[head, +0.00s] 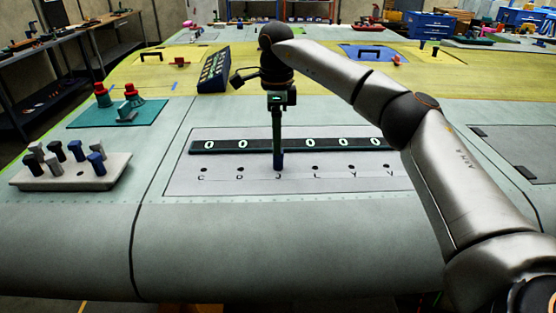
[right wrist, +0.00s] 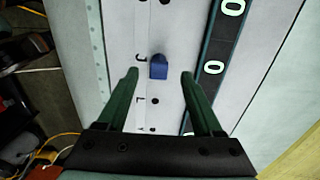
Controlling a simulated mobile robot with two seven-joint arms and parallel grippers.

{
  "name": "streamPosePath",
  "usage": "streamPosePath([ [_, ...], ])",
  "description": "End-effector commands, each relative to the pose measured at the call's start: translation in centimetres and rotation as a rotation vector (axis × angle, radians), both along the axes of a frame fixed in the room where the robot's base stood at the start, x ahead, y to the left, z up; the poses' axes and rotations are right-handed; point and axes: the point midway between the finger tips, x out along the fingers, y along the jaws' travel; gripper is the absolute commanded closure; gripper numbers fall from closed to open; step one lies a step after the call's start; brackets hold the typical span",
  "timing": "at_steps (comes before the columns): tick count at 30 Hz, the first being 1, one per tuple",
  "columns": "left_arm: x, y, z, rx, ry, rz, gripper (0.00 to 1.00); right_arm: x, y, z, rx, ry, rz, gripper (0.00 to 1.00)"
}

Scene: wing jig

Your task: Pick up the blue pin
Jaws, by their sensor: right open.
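A blue pin (head: 279,160) stands upright on the pale marked plate (head: 225,184), just above the letter J. In the right wrist view the blue pin (right wrist: 158,67) shows between my two green fingertips, with a gap on each side. My right gripper (head: 278,146) points down over the pin, open and empty; its fingers (right wrist: 160,75) spread either side of it. In the head view the gripper hides part of the pin's top. My left gripper is not in view.
A dark bar with white rings (head: 230,146) runs just behind the row of lettered holes. A pale block (head: 70,178) at left holds several black, grey and blue pins. Red-topped green parts (head: 133,97) stand on a teal mat. A dark box (head: 214,70) sits behind.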

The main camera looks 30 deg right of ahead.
Motion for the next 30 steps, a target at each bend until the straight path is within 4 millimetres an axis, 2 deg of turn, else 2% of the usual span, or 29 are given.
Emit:
streamPosePath([
  [7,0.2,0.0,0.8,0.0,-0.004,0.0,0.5,-0.5,-0.2,-3.6,0.001,0.003,0.001,0.32],
  [17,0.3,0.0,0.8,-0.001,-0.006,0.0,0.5,-0.4,-0.2,-4.3,0.0,0.0,0.0,0.34],
  [30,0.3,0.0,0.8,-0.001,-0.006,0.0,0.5,-0.4,-0.2,-4.3,0.001,0.001,0.001,0.83],
])
